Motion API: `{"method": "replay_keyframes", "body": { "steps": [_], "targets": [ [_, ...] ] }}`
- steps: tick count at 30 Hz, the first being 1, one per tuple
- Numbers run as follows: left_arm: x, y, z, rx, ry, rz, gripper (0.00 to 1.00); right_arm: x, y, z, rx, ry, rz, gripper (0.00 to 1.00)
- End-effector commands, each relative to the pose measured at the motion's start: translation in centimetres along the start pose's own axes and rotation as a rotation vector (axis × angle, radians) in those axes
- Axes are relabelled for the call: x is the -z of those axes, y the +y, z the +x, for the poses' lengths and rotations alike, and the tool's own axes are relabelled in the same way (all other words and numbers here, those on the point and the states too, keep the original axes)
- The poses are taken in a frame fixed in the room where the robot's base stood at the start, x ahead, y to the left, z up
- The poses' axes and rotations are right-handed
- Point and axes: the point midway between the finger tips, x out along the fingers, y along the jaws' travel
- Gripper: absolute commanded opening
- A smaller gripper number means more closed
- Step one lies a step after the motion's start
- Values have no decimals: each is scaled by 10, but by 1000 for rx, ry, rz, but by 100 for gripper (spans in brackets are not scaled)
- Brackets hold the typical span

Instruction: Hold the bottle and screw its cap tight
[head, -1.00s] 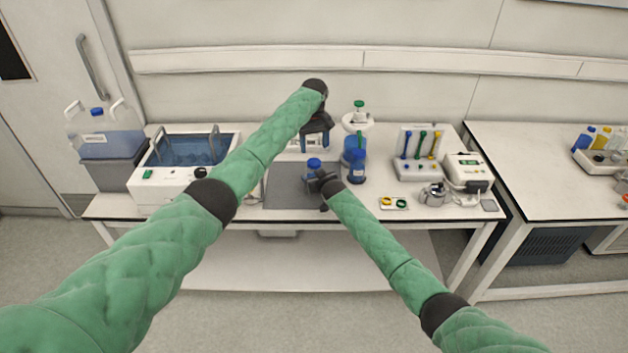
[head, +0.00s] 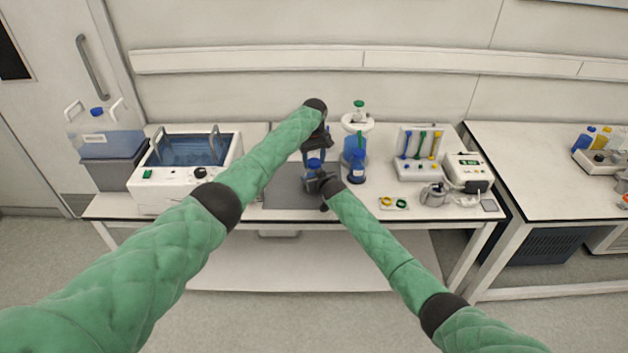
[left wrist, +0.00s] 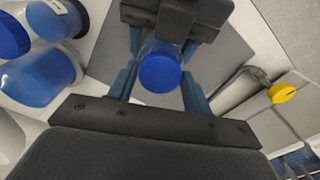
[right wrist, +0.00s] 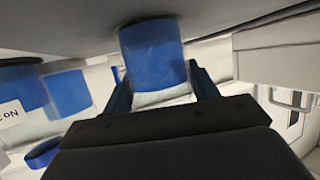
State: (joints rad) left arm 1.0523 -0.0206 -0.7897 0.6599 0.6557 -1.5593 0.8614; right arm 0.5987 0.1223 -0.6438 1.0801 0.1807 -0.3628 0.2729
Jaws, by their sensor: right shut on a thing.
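The bottle's blue cap (head: 314,163) shows in the head view over the grey mat (head: 287,190). The cap (left wrist: 159,74) is seen from above in the left wrist view. My left gripper (head: 315,151) is above and behind the cap, pointing down. Its fingers (left wrist: 160,88) are open, one on each side of the cap, with gaps visible. My right gripper (head: 320,184) is shut on the bottle, low and from the front right. The bottle's body is mostly hidden in the head view.
Larger blue bottles (head: 356,166) stand close to the right of the grippers. A water bath (head: 165,190) is on the left of the bench. A rack with coloured pieces (head: 419,170) and a small dish (head: 394,203) are to the right.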

Motion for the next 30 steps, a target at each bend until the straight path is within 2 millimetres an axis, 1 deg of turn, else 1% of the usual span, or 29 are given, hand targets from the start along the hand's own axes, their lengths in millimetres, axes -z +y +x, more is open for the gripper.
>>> {"method": "replay_keyframes", "body": {
  "steps": [1, 4, 5, 9, 11, 13, 30],
  "targets": [
    [0, 0, 0, 0, 0, 0, 39, 0, 0, 0, 0, 0, 0, 0],
    [0, 0, 0, 0, 0, 0, 20, 0, 0, 0, 0, 0, 0, 0],
    [0, 0, 0, 0, 0, 0, 18, 0, 0, 0, 0, 0, 0, 0],
    [0, 0, 0, 0, 0, 18, 17, 0, 0, 0, 0, 1, 0, 0],
    [0, 0, 0, 0, -1, 54, 17, 0, 0, 0, 0, 1, 0, 0],
    [0, 0, 0, 0, -1, 125, 17, 0, 0, 0, 0, 1, 0, 0],
    [0, 0, 1, 1, 0, 908, 17, 0, 0, 0, 0, 0, 0, 0]
  ]
}}
